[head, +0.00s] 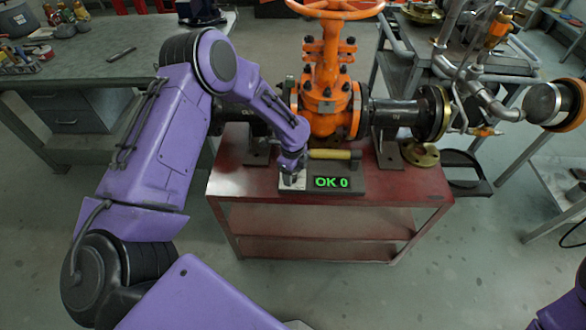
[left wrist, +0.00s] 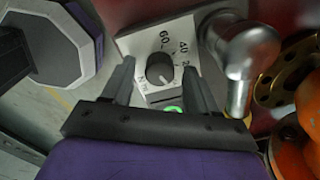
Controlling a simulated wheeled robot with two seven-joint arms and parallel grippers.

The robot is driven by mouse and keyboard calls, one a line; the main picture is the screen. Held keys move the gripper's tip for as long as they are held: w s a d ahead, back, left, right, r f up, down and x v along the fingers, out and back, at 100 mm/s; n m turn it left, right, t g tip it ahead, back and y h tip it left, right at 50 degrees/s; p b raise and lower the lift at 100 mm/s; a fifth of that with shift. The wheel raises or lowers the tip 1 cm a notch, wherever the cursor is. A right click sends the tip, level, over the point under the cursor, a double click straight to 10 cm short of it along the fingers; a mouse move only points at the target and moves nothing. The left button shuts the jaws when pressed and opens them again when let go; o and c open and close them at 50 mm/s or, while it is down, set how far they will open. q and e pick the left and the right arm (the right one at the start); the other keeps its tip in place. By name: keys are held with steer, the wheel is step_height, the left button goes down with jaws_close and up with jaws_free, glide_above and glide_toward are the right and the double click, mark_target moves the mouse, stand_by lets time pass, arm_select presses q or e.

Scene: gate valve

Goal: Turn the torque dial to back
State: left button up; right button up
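The torque dial (left wrist: 160,68) is a dark round knob on a white plate (left wrist: 128,44) marked with numbers including 60 and 40. A pale mark on the knob points toward the lower part of the plate. My left gripper (left wrist: 157,74) is open, with one finger on each side of the dial; I cannot tell whether they touch it. In the head view the left gripper (head: 292,178) is over the left end of the panel and hides the dial. My right gripper is not in view.
The panel sits at the front of a red cart (head: 330,222). A tan-handled tool (head: 330,154) lies behind the display; its silver head (left wrist: 246,48) is close to the right finger. The orange gate valve (head: 327,100) and its pipe stand behind. Open floor lies in front.

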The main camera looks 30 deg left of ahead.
arm_select(q)
step_height(320, 180, up, 10)
steer(key=shift+r+b, duration=0.25)
steer(key=shift+b, duration=0.1)
steer(key=shift+s, duration=0.1)
stand_by(0.4)
steer(key=w+d+f+n+t+h, duration=0.2)
steer(key=w+d+n+t, duration=0.3)
steer(key=n, duration=0.5)
steer(key=s+f+n, duration=0.2)
steer(key=s+d+f+n+t, duration=0.1)
steer(key=s+f+n, duration=0.1)
steer(key=n, duration=0.1)
steer(key=s+f+n, duration=0.2)
steer(key=shift+s+d+n+y, duration=0.3)
steer(key=shift+s+n+y, duration=0.1)
steer(key=s+a+f+n+g+y, duration=0.1)
steer(key=s+f+n, duration=0.1)
steer(key=s, duration=0.7)
steer(key=s+a+f+n+g+y, duration=0.1)
steer(key=s+f, duration=0.3)
steer(key=s, duration=0.6)
steer(key=s+a+f+n+g+y, duration=0.1)
steer(key=s+a+f+n+y, duration=0.1)
steer(key=s, duration=0.7)
steer(key=shift+s+a+f+n+y, duration=0.35)
steer(key=shift+a+f+n, duration=0.25)
steer(key=shift+f, duration=0.2)
